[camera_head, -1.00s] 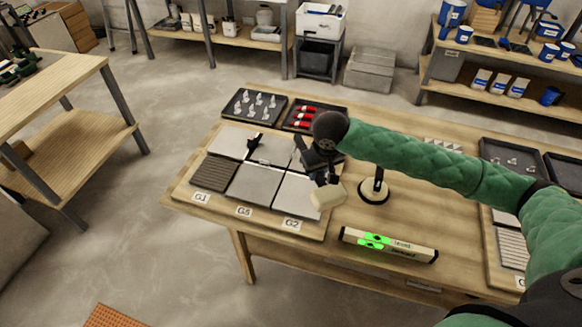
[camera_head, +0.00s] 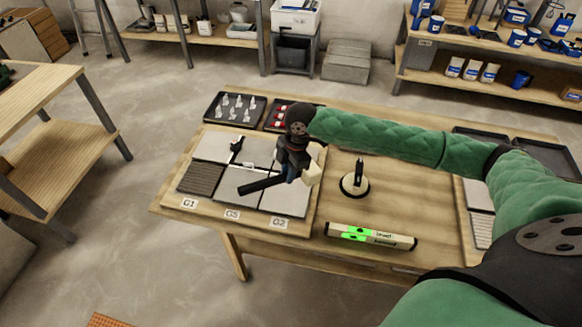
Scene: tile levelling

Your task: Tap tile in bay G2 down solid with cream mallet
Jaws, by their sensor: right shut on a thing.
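My right gripper (camera_head: 291,174) is shut on the cream mallet and holds it over the tile board. The mallet's cream head (camera_head: 314,172) is on the right of the gripper, and its black handle (camera_head: 260,186) sticks out to the left. The light grey tile in bay G2 (camera_head: 284,203) lies at the board's front right, above the G2 label (camera_head: 280,223). The gripper and mallet overlap its back part in the picture. I cannot tell the exact gap between mallet and tile. My left gripper is not in view.
A green-lit level (camera_head: 371,236) lies at the table's front, right of the board. A suction lifter (camera_head: 355,185) stands behind it. Black trays of grey clips (camera_head: 234,110) and red pieces (camera_head: 278,116) sit at the back. Bare wood lies right of the lifter.

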